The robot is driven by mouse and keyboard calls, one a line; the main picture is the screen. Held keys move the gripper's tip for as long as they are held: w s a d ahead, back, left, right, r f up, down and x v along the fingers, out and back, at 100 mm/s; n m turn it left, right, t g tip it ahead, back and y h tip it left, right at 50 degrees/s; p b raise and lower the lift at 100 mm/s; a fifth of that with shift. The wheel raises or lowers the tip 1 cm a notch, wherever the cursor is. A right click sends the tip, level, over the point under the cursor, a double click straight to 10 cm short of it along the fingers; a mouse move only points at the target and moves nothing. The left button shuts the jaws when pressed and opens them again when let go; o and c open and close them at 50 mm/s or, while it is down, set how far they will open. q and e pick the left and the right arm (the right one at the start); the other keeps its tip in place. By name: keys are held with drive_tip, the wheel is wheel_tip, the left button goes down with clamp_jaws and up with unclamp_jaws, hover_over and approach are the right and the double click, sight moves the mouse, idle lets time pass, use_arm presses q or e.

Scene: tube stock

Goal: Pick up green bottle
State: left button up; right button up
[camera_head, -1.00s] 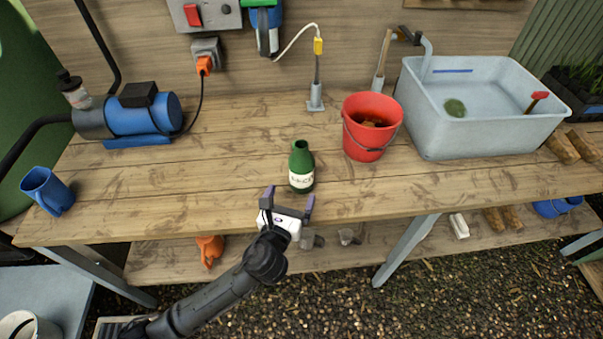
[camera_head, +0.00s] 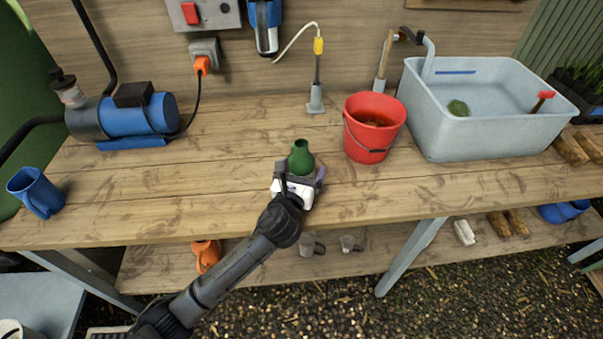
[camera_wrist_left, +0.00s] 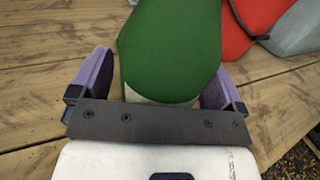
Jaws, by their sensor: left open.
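The green bottle (camera_head: 301,158) stands upright on the wooden bench, left of the red bucket. Its lower part and most of its label are hidden behind my gripper in the head view. My left gripper (camera_head: 301,176) is at the bottle, with its fingers on either side of it. In the left wrist view the green bottle (camera_wrist_left: 170,45) lies between the two purple-backed fingers of my left gripper (camera_wrist_left: 160,80). The fingers are open, with a gap visible at least on the left side. My right gripper is not in view.
A red bucket (camera_head: 372,128) stands close to the right of the bottle. A grey sink (camera_head: 480,135) is farther right. A blue pump (camera_head: 140,117) and a blue mug (camera_head: 36,192) are at the left. The bench between pump and bottle is clear.

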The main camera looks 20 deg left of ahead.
use_arm(q)
drive_tip(key=shift+c, duration=0.3)
drive_tip(key=c, duration=1.1)
drive_tip(key=shift+c, duration=0.2)
drive_tip(key=shift+r, duration=0.25)
